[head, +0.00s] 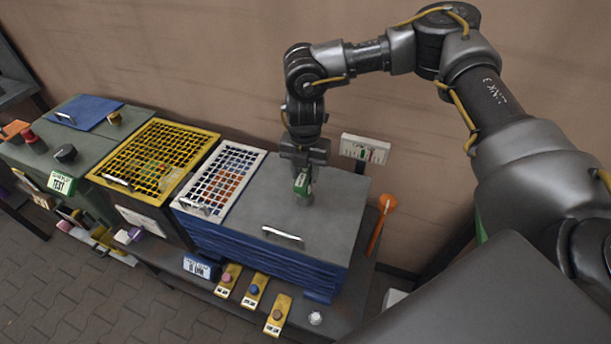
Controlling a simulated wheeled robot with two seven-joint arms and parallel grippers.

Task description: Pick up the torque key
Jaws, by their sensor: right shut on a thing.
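My right gripper (304,168) hangs down above the grey lid (275,205) of the blue-sided box at the right of the bench. It is shut on a small green thing (303,187) with a pale part. The jaws hide its upper part, and it is too small to tell for sure whether it is the torque key. I cannot tell whether its lower end touches the lid. My left gripper is not in view.
A white grid (222,178) and a yellow grid (155,158) lie left of the lid. An orange paddle-like thing (380,222) stands at the bench's right end. Several yellow button plates (254,289) line the front edge. A white panel (364,149) stands behind.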

